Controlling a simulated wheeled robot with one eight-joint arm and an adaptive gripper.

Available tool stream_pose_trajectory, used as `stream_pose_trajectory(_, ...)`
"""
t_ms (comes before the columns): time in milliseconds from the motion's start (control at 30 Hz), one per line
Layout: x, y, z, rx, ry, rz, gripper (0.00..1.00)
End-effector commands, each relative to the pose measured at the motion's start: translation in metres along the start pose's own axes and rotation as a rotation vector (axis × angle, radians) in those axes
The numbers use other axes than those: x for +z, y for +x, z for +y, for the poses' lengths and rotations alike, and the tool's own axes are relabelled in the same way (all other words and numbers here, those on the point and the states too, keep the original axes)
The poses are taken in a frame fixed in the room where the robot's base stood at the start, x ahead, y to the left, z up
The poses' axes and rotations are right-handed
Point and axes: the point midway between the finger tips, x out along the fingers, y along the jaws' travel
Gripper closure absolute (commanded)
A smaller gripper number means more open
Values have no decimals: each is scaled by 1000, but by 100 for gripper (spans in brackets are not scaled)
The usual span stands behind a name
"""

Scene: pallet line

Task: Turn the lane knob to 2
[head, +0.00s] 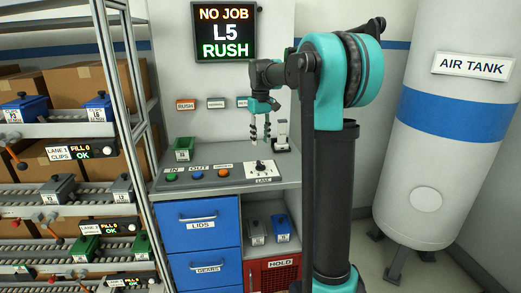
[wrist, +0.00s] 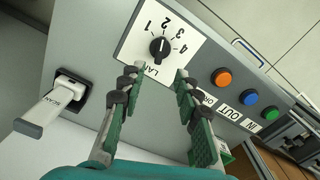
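The lane knob (wrist: 158,48) is a round black knob on a white plate (wrist: 133,49) marked 1, 2, 3 and 4. A light mark on the knob points roughly up the picture, towards the 1–2 side; I cannot tell exactly which number it meets. In the head view the knob (head: 260,165) is small on the counter panel. My gripper (wrist: 160,71) is open and empty, its fingertips apart and just short of the knob in the wrist view. In the head view my gripper (head: 260,137) hangs above the knob, fingers down.
Orange (wrist: 222,77), blue (wrist: 250,96) and green (wrist: 271,113) buttons line the panel beside the knob. A scanner (wrist: 44,111) stands on the other side. A green bin (head: 184,149) sits on the counter (head: 165,184). The sign (head: 224,31) reads NO JOB, L5, RUSH.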

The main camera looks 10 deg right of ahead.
Motion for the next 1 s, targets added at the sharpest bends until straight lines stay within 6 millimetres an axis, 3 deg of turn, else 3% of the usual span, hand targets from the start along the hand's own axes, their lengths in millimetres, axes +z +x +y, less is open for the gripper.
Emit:
stream_pose_trajectory(233, 0, -20, 0, 0, 0, 0, 67)
stream_pose_trajectory(633, 4, -18, 0, 2, 6, 6, 67)
stream_pose_trajectory(767, 28, 4, -3, 10, 37, 38, 67)
stream_pose_trajectory(1000, 116, 84, -19, 35, 148, 153, 67)
